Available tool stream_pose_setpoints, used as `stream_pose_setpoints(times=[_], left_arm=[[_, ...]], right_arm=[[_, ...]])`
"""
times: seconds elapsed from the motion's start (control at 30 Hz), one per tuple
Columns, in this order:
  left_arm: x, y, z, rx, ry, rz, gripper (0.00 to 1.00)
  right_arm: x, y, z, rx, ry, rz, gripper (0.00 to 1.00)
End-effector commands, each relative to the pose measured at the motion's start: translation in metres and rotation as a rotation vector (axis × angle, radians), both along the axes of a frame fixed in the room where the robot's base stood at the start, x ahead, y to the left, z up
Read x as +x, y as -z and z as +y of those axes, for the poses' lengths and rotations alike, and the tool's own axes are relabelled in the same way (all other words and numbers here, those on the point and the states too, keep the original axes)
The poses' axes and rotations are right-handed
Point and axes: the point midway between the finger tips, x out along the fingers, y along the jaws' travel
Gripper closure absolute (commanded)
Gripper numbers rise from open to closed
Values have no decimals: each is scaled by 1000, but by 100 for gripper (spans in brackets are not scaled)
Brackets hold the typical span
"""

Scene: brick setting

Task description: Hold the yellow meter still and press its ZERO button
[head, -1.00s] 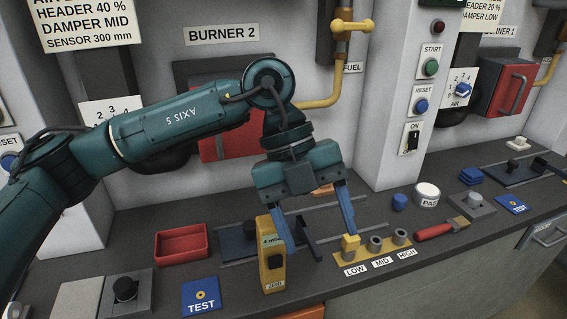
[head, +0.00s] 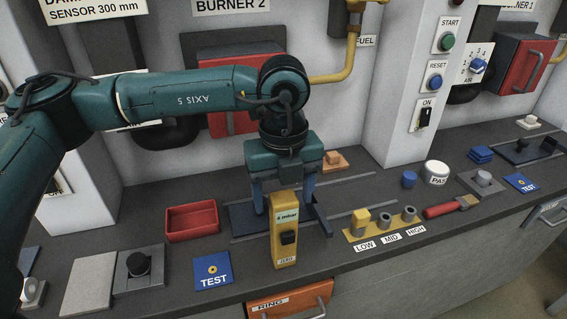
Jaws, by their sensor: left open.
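The yellow meter (head: 284,252) stands upright near the counter's front, in the middle of the head view. It has a pale display on top, a black part in the middle and a ZERO label (head: 286,261) at its foot. My left gripper (head: 284,202) is open, pointing down, one finger to each side of the meter's upper part in the picture. The fingers look to be behind the meter; I cannot tell whether they touch it. The meter hides part of the space between them. My right gripper is not in view.
A red tray (head: 191,236) and a blue TEST pad (head: 212,270) lie to the left. A yellow block with LOW, MID and HIGH sockets (head: 383,232) is close on the right. A dark rail fixture (head: 243,222) lies behind the meter. A RING drawer (head: 290,301) is below the counter edge.

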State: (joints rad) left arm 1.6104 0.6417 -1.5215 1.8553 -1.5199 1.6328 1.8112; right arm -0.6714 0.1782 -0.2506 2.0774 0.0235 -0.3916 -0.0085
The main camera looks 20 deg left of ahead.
Motion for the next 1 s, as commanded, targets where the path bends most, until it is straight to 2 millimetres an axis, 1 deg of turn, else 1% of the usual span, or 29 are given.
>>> stream_pose_setpoints(times=[0.1, 0.23, 0.37, 0.6, 1.0], left_arm=[[0, 16, 0, 0, 0, 2, 33], [0, 26, 0, 0, 0, 0, 33], [0, 30, 0, -1, 0, 0, 33], [0, 31, 0, -1, 0, -1, 34], [0, 30, 0, -1, 0, -1, 66]], right_arm=[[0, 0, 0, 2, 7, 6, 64], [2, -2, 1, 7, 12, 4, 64], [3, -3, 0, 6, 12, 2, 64], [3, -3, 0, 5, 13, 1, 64], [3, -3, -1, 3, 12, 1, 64]])
